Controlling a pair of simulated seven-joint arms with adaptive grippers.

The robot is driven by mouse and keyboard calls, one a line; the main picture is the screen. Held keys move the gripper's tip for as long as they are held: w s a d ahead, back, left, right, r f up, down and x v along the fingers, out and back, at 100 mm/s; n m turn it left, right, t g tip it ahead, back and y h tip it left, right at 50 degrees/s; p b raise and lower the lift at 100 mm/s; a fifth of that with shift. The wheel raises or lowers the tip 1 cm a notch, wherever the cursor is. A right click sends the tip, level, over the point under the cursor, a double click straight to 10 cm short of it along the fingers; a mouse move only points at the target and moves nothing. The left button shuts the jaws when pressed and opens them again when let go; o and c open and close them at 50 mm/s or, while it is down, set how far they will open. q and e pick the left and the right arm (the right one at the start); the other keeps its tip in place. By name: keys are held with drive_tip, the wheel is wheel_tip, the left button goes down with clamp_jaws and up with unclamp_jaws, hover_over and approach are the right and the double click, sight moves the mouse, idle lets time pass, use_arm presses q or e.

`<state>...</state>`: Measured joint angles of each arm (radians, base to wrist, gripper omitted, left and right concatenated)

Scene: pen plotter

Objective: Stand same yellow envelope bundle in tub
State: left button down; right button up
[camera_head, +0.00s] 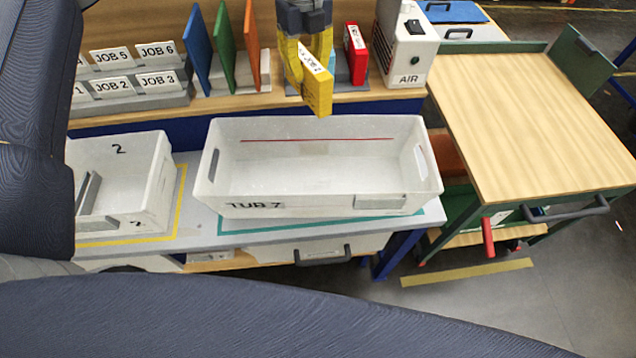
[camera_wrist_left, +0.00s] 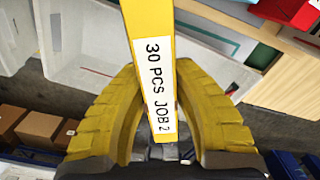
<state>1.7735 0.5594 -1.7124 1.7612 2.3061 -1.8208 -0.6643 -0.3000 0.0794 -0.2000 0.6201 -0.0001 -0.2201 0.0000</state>
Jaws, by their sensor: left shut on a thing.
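The yellow envelope bundle (camera_head: 318,98) is held in the air at the top middle of the head view, behind and above the tub's back rim. In the left wrist view the bundle (camera_wrist_left: 148,25) carries a white label reading "30 PCS JOB 2". My left gripper (camera_head: 306,55) has its yellow fingers shut on the bundle from both sides; they also show in the wrist view (camera_wrist_left: 157,85). The white tub (camera_head: 310,203) marked "TUB 7" stands inside a teal outline on the bench. Its visible inside is empty, with a red line on the back wall. My right gripper is not in view.
A white bin (camera_head: 155,190) marked 2 stands left of the tub. Behind are JOB card holders (camera_head: 135,98), coloured dividers (camera_head: 226,50), a red bundle (camera_head: 355,55) and the AIR box (camera_head: 405,50). A wood-topped cart (camera_head: 535,120) stands right.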

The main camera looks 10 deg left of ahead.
use_arm(q)
drive_tip(key=s+d+f+m, duration=0.35)
drive_tip(key=s+m, duration=0.45)
drive_tip(key=m, duration=1.6)
hover_over(318, 184)
wheel_tip(318, 184, down, 20)
drive_tip(key=shift+f, duration=0.2)
drive_tip(key=shift+s+f, duration=0.1)
drive_tip(key=shift+f, duration=0.05)
drive_tip(key=c, duration=1.2)
unclamp_jaws()
wheel_tip(318, 184, up, 12)
drive_tip(key=shift+r, duration=0.2)
